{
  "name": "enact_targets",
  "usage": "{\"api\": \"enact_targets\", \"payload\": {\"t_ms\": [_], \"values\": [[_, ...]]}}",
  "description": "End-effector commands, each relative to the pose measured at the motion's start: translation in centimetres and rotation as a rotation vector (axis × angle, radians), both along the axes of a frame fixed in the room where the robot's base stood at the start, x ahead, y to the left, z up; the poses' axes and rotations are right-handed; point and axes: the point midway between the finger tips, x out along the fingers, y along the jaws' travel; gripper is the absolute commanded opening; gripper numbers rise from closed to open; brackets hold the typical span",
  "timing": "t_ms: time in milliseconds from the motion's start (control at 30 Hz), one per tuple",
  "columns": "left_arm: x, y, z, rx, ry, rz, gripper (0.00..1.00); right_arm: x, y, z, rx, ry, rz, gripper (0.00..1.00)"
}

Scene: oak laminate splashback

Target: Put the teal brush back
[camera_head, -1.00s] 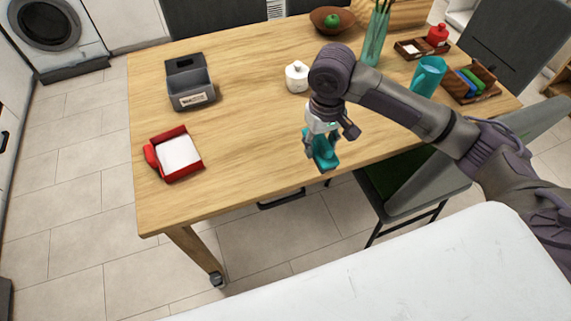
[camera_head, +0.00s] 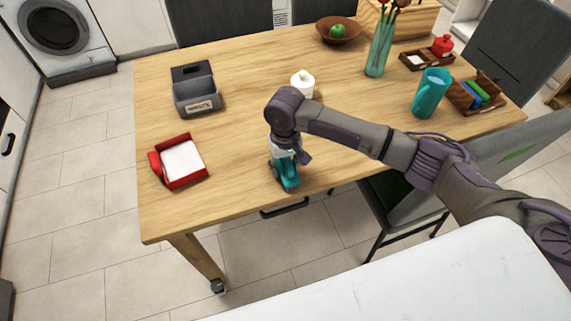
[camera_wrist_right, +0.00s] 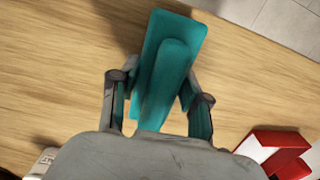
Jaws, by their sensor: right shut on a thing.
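The teal brush (camera_head: 289,178) is in my right gripper (camera_head: 284,168) near the front edge of the table. In the right wrist view the brush (camera_wrist_right: 168,75) lies between the two fingers of the right gripper (camera_wrist_right: 160,95), which are shut on it. Its teal body points away from the palm, and its near end is hidden by the gripper. The brush is low over the wood; I cannot tell whether it touches the table. My left gripper does not show.
A red tray (camera_head: 183,185) with white paper sits at the table's left. A grey labelled box (camera_head: 196,105) stands behind it. A white bottle (camera_head: 302,84) stands behind my right arm. A teal pitcher (camera_head: 430,95) and a wooden tray (camera_head: 463,101) are at right.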

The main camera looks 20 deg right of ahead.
Motion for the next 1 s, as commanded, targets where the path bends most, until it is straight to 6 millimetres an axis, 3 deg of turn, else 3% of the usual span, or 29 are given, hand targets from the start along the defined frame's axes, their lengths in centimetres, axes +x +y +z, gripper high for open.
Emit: {"api": "enact_targets", "payload": {"t_ms": [233,267,400,767,1000], "values": [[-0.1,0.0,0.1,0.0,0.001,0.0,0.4,0.0,0.0,-0.2,0.001,0.001,0.0,0.19],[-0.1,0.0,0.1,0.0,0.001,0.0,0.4,0.0,0.0,-0.2,0.001,0.001,0.0,0.5],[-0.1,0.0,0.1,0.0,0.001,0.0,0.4,0.0,0.0,-0.2,0.001,0.0,0.0,0.72],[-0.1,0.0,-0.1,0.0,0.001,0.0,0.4,0.0,0.0,0.2,0.0,-0.001,0.0,0.72],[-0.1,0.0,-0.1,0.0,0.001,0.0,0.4,0.1,0.0,4.1,0.003,-0.004,0.0,0.72]]}}
